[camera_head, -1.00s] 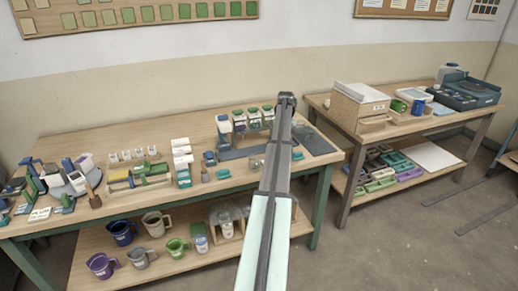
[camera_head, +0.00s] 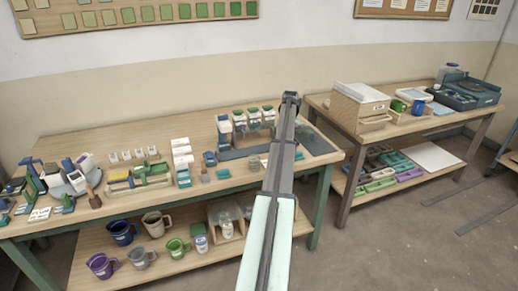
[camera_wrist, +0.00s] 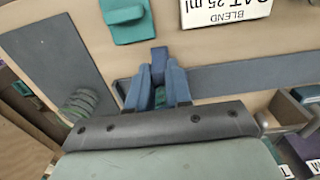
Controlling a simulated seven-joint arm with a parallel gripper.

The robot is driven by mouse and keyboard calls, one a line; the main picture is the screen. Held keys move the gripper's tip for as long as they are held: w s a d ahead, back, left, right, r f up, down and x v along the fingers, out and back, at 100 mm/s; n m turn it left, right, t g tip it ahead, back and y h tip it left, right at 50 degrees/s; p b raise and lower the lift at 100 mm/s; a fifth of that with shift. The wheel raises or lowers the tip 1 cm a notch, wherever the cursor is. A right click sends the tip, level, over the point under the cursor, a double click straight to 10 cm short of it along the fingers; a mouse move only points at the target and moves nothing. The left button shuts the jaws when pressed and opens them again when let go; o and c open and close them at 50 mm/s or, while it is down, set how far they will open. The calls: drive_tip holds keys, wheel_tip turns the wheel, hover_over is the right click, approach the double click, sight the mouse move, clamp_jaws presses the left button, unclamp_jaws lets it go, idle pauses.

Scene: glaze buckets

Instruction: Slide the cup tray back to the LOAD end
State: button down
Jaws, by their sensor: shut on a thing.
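In the wrist view my gripper (camera_wrist: 157,88) is shut on a small upright blue piece (camera_wrist: 158,62), which stands at the slate-blue track strip (camera_wrist: 240,78). I cannot tell whether this piece is the cup tray's handle; no LOAD lettering is readable. In the head view the slate strip (camera_head: 240,153) lies in front of the dispenser row (camera_head: 253,113) with green caps. There my arm hides the gripper and what it holds. A grey box-like part (camera_wrist: 284,108) shows at the right of the wrist view, but I cannot tell whether it belongs to the tray.
A teal block (camera_wrist: 126,20) and a white BLEND label (camera_wrist: 226,10) lie beside the strip. A dark flat panel (camera_wrist: 58,60) is at left in the wrist view. White boxes (camera_head: 181,152) and small jars stand left of the strip. A wooden box (camera_head: 358,108) is on the right table.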

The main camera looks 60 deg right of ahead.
drive_tip(key=shift+s+d, duration=1.3)
drive_tip(key=c, duration=1.1)
unclamp_jaws()
wheel_tip(320, 180, up, 7)
